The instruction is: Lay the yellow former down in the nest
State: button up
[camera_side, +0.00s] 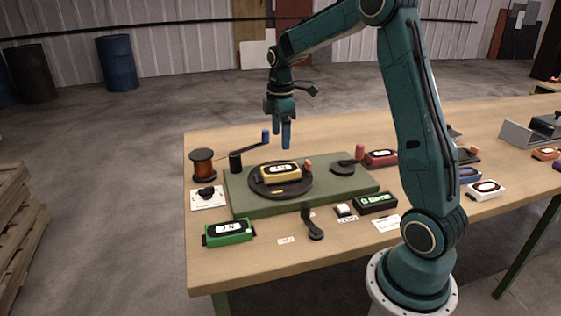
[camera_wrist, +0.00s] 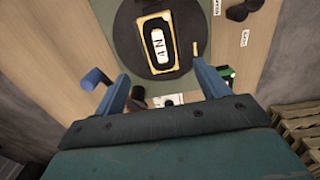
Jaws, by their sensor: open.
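The yellow former (camera_side: 280,173) lies flat, label up, on the dark round disc (camera_side: 299,190) of the green base. It also shows in the wrist view (camera_wrist: 177,66), near the middle of the disc. No separate nest outline can be made out beneath it, so I cannot tell how it is seated. My gripper (camera_side: 281,146) hangs above the back of the disc, pointing down, with its blue fingers apart and empty. In the wrist view my gripper (camera_wrist: 160,78) has its fingers on either side below the former, clear of it.
A crank with a blue handle (camera_side: 266,136) stands close behind my gripper. A copper spool (camera_side: 203,166) stands at left. A green former (camera_side: 228,232) lies at front left, a red one (camera_side: 381,157) at right. A black lever (camera_side: 311,224) stands in front of the base.

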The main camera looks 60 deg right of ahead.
jog(key=shift+r, duration=0.85)
jog(key=s+a+r+m+t, duration=0.1)
jog(key=s+a+r+m, duration=0.1)
jog(key=s+a+r, duration=0.4)
jog(key=s+a+r+m+t, duration=0.2)
jog(key=s+a+r, duration=0.15)
jog(key=a, duration=0.35)
jog(key=s+a+f+m+t, duration=0.2)
jog(key=s+a+m, duration=0.3)
jog(key=s, duration=0.8)
jog(key=shift+a+f+t, duration=0.2)
jog(key=shift+a+t, duration=0.1)
jog(key=shift+a, duration=0.95)
